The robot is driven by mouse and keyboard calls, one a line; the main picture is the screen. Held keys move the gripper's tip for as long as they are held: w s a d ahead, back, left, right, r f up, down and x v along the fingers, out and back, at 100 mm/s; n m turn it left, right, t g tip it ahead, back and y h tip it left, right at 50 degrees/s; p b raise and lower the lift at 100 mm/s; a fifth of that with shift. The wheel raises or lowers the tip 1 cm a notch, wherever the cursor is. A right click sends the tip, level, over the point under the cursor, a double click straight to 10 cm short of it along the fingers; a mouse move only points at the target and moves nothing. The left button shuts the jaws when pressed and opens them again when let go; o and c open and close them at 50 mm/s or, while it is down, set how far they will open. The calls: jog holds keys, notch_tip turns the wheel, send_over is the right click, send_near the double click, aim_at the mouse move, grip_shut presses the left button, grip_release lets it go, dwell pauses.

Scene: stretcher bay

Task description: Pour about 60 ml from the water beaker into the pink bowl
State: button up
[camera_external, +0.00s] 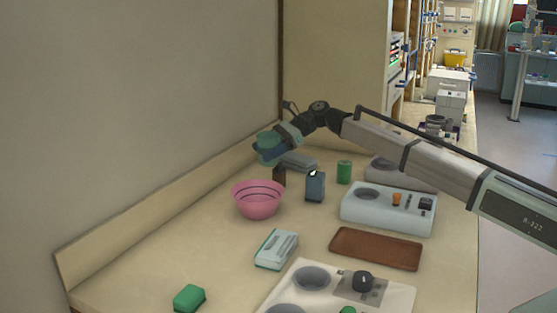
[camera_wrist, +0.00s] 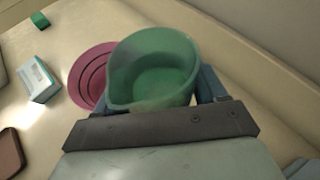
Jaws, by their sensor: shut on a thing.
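My gripper (camera_external: 284,139) is shut on a green beaker (camera_external: 268,147) and holds it in the air above the counter. In the external view the beaker is above and slightly right of the pink bowl (camera_external: 258,199), clear of it. In the wrist view the green beaker (camera_wrist: 155,68) is between my jaws, its open mouth toward the camera, and it hides part of the pink bowl (camera_wrist: 89,75). The bowl stands on the counter. I cannot tell how much water is in the beaker.
A dark blue container (camera_external: 315,187) stands right of the bowl, with a green can (camera_external: 344,172) behind it. A white-and-teal box (camera_external: 277,249), a green block (camera_external: 189,298) and a brown tray (camera_external: 376,249) lie nearer the front. A wall runs along the left.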

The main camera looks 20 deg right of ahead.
aim_at(263, 152)
jog(key=shift+s+a+f+n+t+h, duration=0.2)
jog(key=shift+s+f+n+t+h, duration=0.2)
jog(key=shift+s+f, duration=0.1)
jog(key=shift+s+a+f+n+t+h, duration=0.2)
jog(key=shift+s+f+n+t+h, duration=0.15)
jog(key=shift+f+n+h, duration=0.1)
jog(key=shift+s+a+r+n+t+h, duration=0.35)
jog(key=shift+s+r+n+t+h, duration=0.2)
jog(key=shift+n+t+h, duration=0.3)
jog(key=shift+s+a+r+n+t+h, duration=0.3)
jog(key=shift+s+r+n+t+h, duration=0.25)
jog(key=shift+t, duration=0.45)
jog(key=shift+w, duration=0.15)
jog(key=shift+f+n+t+h, duration=0.35)
jog(key=shift+t+h, duration=0.1)
jog(key=shift+t, duration=0.25)
jog(key=shift+f, duration=0.1)
jog(key=shift+f+n+t+h+p, duration=0.3)
jog(key=shift+n+t+p, duration=0.1)
jog(key=shift+t, duration=0.2)
jog(key=shift+s+a+r+t, duration=0.3)
jog(key=shift+s+a, duration=0.05)
jog(key=shift+s, duration=0.25)
